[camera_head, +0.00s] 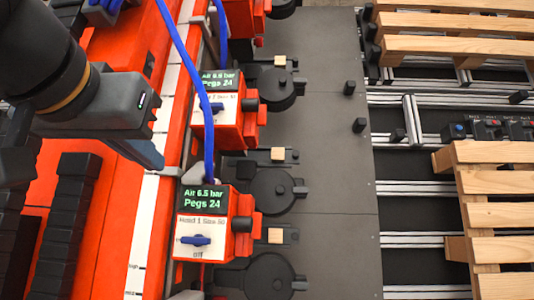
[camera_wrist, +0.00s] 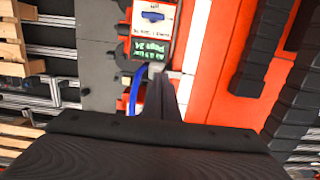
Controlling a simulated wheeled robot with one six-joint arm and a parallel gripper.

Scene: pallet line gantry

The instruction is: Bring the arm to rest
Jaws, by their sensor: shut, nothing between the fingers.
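My gripper (camera_head: 150,158) is at the left of the head view, above the orange bed, with the dark arm reaching in from the upper left corner. In the wrist view my gripper's fingers (camera_wrist: 158,82) are together with nothing between them. The fingers point toward an orange and white nail head unit (camera_wrist: 155,25) with a green display. In the head view the gripper is left of the nearer head unit (camera_head: 203,222) and the farther head unit (camera_head: 225,115), apart from both in the picture. Both displays read "Air 6.5 bar, Pegs 24".
Blue hoses (camera_head: 196,75) run down to the head units. Black ribbed strips (camera_head: 70,210) lie on the orange bed at left. A grey plate (camera_head: 335,200) with round black fixtures and small wood blocks lies to the right. Wooden pallets (camera_head: 495,215) are at the far right.

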